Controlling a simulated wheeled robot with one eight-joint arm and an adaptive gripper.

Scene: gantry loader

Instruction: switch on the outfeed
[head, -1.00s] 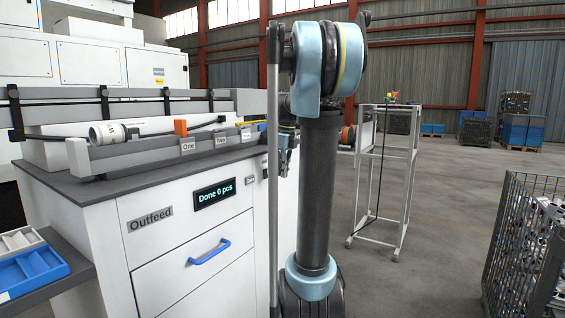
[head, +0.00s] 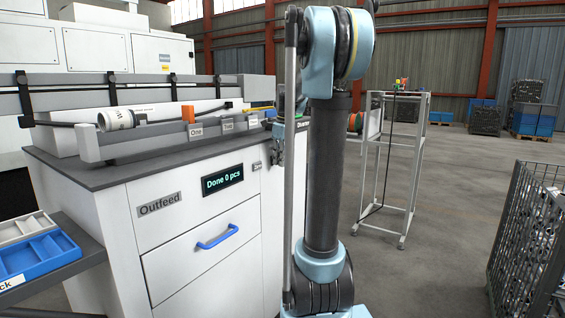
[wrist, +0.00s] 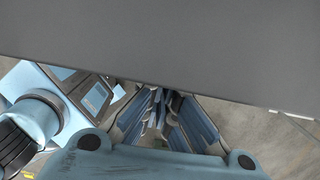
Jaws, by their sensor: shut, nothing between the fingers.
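The outfeed cabinet (head: 160,240) is white with a grey top and stands left of my arm in the head view. Its front has an "Outfeed" label (head: 160,203), a lit display (head: 222,182) reading "Done 0 pcs" and a small label (head: 257,165) near the right edge. I cannot make out a switch; my arm hides part of that end. My gripper (wrist: 163,118) is shut and empty in the wrist view, its fingertips reaching up to the edge of a broad grey surface (wrist: 170,45). In the head view it is mostly hidden behind my arm links.
A blue drawer handle (head: 217,237) sticks out in front.

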